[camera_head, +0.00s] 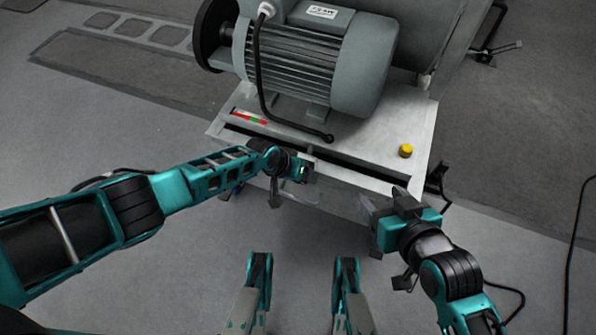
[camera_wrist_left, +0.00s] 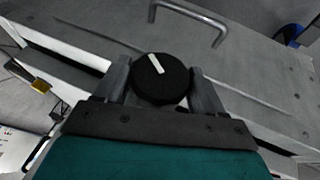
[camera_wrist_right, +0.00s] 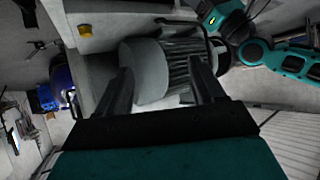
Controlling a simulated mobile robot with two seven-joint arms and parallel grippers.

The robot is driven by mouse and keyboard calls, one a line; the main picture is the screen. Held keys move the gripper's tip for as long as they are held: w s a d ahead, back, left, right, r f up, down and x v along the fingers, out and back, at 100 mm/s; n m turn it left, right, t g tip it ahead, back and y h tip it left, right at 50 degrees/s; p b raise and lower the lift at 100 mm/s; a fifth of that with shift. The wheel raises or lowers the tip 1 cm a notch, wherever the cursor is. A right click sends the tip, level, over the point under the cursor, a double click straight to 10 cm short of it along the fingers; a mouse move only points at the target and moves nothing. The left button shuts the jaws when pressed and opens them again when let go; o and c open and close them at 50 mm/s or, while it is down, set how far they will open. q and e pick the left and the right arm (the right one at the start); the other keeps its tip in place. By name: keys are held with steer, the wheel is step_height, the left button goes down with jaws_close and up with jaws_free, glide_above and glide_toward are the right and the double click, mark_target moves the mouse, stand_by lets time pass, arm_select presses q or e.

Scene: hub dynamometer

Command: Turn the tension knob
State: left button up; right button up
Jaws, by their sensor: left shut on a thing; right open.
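The tension knob (camera_wrist_left: 165,84) is a round black dial with a white pointer line, which shows tilted up and to the left in the left wrist view. It is on the grey front panel (camera_wrist_left: 262,100) of the machine. My left gripper (camera_wrist_left: 160,86) is shut on it, one finger on each side. In the head view my left gripper (camera_head: 303,171) is at the machine's front edge and hides the knob. My right gripper (camera_head: 386,206) is open and empty, in front of the machine's right part. Its two fingers stand apart in the right wrist view (camera_wrist_right: 163,85).
A large grey motor (camera_head: 312,58) stands on the pale machine top (camera_head: 372,150), with a black cable running down. A yellow button (camera_head: 405,150) is at the top's right. A metal bar handle (camera_wrist_left: 187,12) is near the knob. Floor in front is clear.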

arm_select(q)
steer(key=shift+d+r+y+p, duration=0.1)
steer(key=shift+r+y+p, duration=0.1)
steer(key=shift+y+p, duration=0.4)
steer(key=shift+s+f+t+y+p, duration=0.1)
steer(key=shift+t+y+p, duration=0.2)
steer(key=shift+y+p, duration=0.25)
steer(key=shift+f+m+t+y+b, duration=0.15)
steer(key=shift+m+t+y+b, duration=0.3)
steer(key=shift+y, duration=1.2)
arm_select(e)
steer(key=shift+s+d+r, duration=0.1)
steer(key=shift+d+r, duration=0.2)
steer(key=shift+r, duration=0.1)
arm_select(q)
steer(key=o, duration=1)
steer(key=shift+c, duration=0.2)
arm_select(e)
steer(key=shift+f, duration=0.15)
